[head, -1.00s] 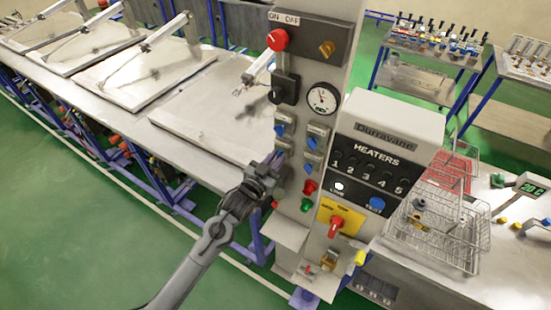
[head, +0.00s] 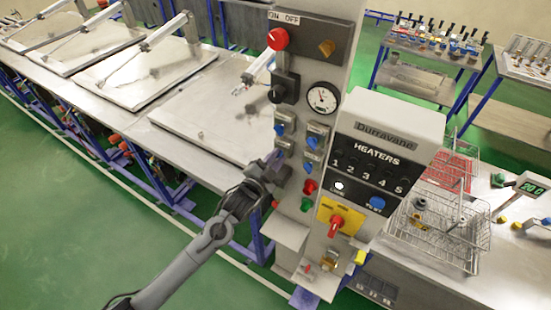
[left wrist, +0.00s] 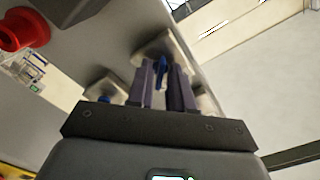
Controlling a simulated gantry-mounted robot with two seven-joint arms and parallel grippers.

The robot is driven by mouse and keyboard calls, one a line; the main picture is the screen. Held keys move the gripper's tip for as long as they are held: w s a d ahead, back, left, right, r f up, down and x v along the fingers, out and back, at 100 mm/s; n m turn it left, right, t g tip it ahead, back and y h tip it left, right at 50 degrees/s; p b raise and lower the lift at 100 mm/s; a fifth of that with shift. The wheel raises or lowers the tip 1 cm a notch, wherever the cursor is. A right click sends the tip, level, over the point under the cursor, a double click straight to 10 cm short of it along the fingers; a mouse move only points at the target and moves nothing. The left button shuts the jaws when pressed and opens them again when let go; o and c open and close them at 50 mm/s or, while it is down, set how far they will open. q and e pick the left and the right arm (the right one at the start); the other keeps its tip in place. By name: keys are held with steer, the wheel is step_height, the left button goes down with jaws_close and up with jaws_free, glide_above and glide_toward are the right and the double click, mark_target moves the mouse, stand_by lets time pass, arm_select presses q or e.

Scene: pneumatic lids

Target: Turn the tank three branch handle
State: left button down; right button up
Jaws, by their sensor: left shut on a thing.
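The control column carries several small blue handles on pale square mounts. In the head view I see an upper-left one (head: 279,129), an upper-right one (head: 312,142) and a lower-right one (head: 308,167). My left gripper (head: 277,160) is at the lower-left mount, and its fingers largely hide the handle there. In the left wrist view the dark fingers (left wrist: 166,84) are shut around a blue handle (left wrist: 161,72), which stands on a pale mount (left wrist: 157,48). Another blue handle (left wrist: 104,99) is to the left of the fingers. I cannot read any tank labels. My right gripper is not in view.
Red (head: 310,187) and green (head: 306,204) knobs sit just below the handles. A pressure gauge (head: 322,98) and the heater box (head: 385,140) are to the right. A metal worktop (head: 205,120) lies behind on the left. Green floor is open at front left.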

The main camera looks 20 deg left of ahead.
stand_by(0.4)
arm_select(q)
steer(key=c, duration=1.3)
jaws_free()
steer(key=shift+s, duration=0.1)
steer(key=shift+s+a+b, duration=0.35)
steer(key=shift+s+b, duration=0.05)
steer(key=shift+s, duration=1.35)
steer(key=shift+s+a+b, duration=0.3)
steer(key=shift+s+b, duration=0.1)
steer(key=shift+s, duration=1.35)
steer(key=shift+s+a+b, duration=0.35)
steer(key=shift+s+b, duration=0.05)
steer(key=shift+s, duration=1.35)
